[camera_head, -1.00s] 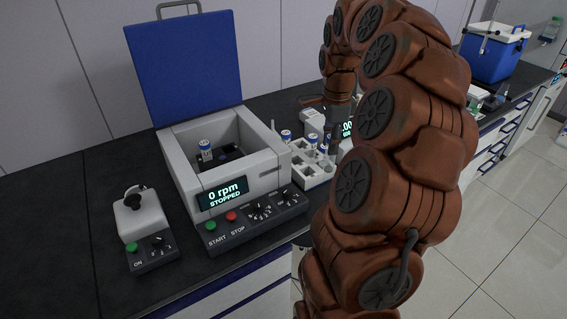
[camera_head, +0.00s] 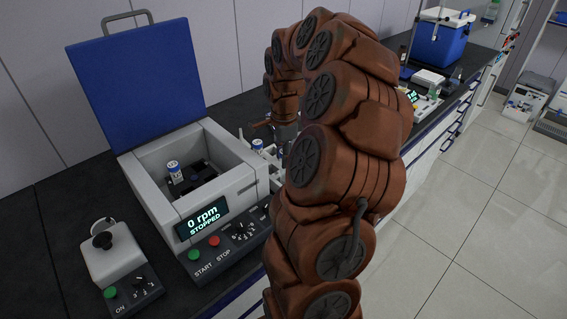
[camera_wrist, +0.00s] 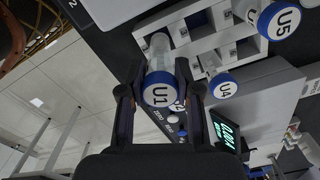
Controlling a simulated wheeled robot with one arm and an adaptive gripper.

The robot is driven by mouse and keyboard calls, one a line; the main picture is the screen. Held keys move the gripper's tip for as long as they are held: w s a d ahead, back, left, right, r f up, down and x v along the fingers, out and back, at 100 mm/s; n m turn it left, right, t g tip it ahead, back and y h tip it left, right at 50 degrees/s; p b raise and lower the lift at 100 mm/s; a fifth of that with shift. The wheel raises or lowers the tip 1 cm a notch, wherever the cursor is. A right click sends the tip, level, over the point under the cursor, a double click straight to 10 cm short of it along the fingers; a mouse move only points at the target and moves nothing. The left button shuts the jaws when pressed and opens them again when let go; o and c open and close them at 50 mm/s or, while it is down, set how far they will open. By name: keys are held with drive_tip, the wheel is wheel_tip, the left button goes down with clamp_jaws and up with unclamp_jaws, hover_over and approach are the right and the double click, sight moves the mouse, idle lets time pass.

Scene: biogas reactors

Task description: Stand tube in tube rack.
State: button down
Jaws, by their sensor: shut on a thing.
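In the wrist view my gripper (camera_wrist: 160,92) is shut on a tube with a blue-rimmed white cap marked U1 (camera_wrist: 162,72). The white tube rack (camera_wrist: 197,45) with square openings lies beside and behind this tube. I cannot tell whether the tube's lower end is inside an opening. Tubes U5 (camera_wrist: 279,20) and U4 (camera_wrist: 223,86) are by the rack to the right. Another cap behind U1 is mostly hidden. In the head view my arm hides the gripper and most of the rack; a blue-capped tube (camera_head: 257,145) shows left of the arm.
An open centrifuge (camera_head: 243,180) with its blue lid (camera_head: 135,80) raised stands left of my arm, reading 0 rpm, stopped. A capped tube (camera_head: 175,172) stands inside it. A small mixer (camera_head: 113,255) is at front left. A blue cooler box (camera_head: 441,45) stands far right.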

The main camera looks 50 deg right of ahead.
drive_tip(key=shift+f+p, duration=0.5)
drive_tip(key=shift+f, duration=1.35)
drive_tip(key=shift+f, duration=0.1)
drive_tip(key=c, duration=0.8)
unclamp_jaws()
